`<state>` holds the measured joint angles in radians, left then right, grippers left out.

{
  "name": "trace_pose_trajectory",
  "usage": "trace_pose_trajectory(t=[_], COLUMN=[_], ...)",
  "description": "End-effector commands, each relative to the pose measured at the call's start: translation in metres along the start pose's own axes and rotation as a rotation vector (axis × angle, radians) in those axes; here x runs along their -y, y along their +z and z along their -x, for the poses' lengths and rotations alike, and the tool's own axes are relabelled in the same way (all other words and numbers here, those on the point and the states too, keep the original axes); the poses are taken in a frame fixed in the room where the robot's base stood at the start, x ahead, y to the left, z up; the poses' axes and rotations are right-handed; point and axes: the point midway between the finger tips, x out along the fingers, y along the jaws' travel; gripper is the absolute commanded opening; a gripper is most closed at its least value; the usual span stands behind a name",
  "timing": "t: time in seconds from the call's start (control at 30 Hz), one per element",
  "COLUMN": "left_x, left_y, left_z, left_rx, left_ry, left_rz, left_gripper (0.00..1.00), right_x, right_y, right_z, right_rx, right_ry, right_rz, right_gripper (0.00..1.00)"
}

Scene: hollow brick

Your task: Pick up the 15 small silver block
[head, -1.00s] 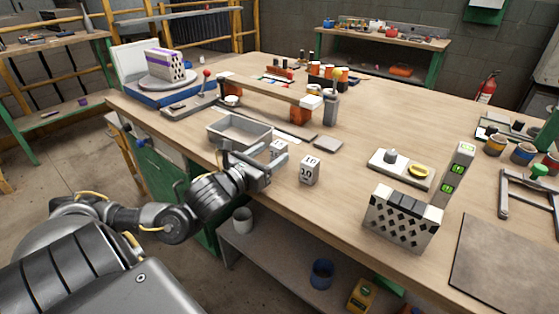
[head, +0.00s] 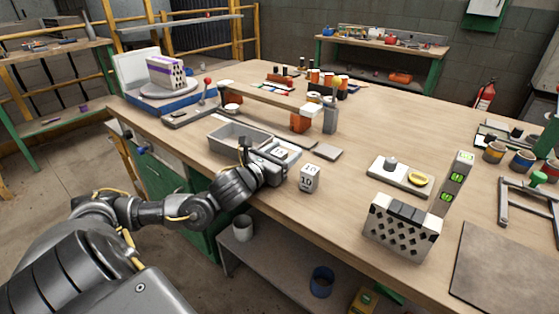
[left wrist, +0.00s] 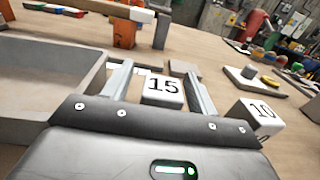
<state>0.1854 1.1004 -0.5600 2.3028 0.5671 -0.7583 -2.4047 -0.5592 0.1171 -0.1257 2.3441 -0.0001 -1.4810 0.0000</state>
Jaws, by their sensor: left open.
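The small silver block marked 15 (head: 281,153) sits on the workbench beside the grey tray. In the left wrist view the block (left wrist: 162,90) shows its 15 upward and lies between my two fingers. My left gripper (head: 277,160) is open, one finger on each side of the block; it also shows in the left wrist view (left wrist: 160,88). I cannot tell whether either finger touches the block. In the head view, the gripper hides the block's lower part. My right gripper is not in view.
A similar block marked 10 (head: 309,178) stands just right of my gripper; it also shows in the left wrist view (left wrist: 262,117). The grey tray (head: 222,143) is close on the left. A hollow brick (head: 401,228) stands further right. Bare benchtop lies between.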

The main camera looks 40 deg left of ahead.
Motion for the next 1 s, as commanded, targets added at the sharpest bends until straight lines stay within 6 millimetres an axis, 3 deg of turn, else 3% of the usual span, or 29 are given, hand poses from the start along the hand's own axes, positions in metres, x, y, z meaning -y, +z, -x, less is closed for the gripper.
trace_pose_trajectory(t=[0.1,0.53,0.83,1.0], left_x=[0.0,0.0,0.0,0.0], left_y=[0.0,0.0,0.003,0.017], left_z=[0.0,0.0,0.0,0.0], left_rx=[0.0,0.0,0.003,0.006], left_ry=[0.0,-0.001,-0.001,-0.002], left_rz=[0.0,0.001,0.001,0.001], left_gripper=[0.57,0.01,0.01,0.01], right_x=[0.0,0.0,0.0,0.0], right_y=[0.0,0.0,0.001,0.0], right_z=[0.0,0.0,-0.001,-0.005], right_rx=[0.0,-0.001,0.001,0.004], right_ry=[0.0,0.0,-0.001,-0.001], right_rz=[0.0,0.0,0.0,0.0], right_gripper=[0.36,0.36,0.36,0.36])
